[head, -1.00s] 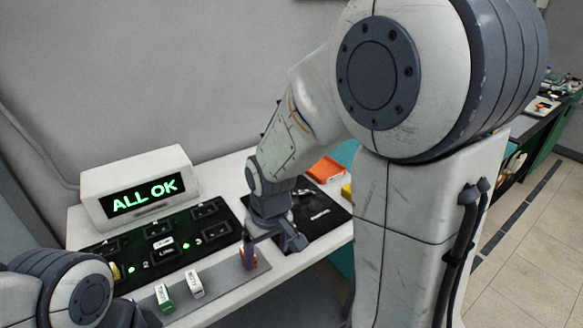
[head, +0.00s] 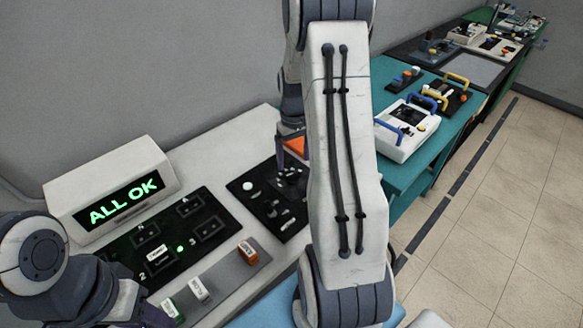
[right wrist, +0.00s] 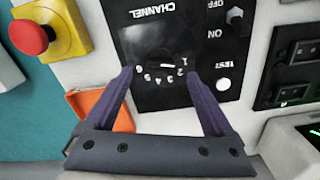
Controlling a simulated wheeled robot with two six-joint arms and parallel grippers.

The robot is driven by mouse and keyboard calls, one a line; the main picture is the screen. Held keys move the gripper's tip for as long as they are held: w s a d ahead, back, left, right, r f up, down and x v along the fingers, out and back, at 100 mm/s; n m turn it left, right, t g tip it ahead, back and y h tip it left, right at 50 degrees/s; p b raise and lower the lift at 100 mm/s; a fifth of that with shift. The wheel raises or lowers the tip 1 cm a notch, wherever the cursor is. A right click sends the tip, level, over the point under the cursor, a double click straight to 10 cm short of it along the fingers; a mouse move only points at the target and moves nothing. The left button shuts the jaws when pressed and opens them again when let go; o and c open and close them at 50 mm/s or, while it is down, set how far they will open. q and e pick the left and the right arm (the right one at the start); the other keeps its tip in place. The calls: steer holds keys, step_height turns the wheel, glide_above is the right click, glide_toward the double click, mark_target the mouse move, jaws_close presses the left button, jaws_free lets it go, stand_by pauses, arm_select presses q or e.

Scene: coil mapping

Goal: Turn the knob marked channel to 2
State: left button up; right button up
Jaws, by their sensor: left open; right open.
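The knob marked channel (right wrist: 150,45) is a dark round knob on a black panel (right wrist: 165,98), seen upside down in the right wrist view. The word CHANNEL is above it and an arc of small white numbers below. A short white mark lies near the 1 end of the arc; I cannot tell exactly which number it points at. My right gripper (right wrist: 158,74) is open and empty, its fingertips apart on either side of the numbers. In the head view my right gripper (head: 290,152) is at the panel's far side, partly hidden by my arm. My left gripper (head: 150,312) is low at the left.
An OFF/ON switch and a white TEST button (right wrist: 223,84) sit beside the knob. An orange tray (right wrist: 97,108) and a red button on a yellow box (right wrist: 50,38) are nearby. An ALL OK display (head: 125,200) and a grey strip with labelled blocks (head: 222,273) stand left of the panel.

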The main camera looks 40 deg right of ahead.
mark_target(293, 174)
steer(key=shift+f, duration=2.7)
steer(key=c, duration=1.4)
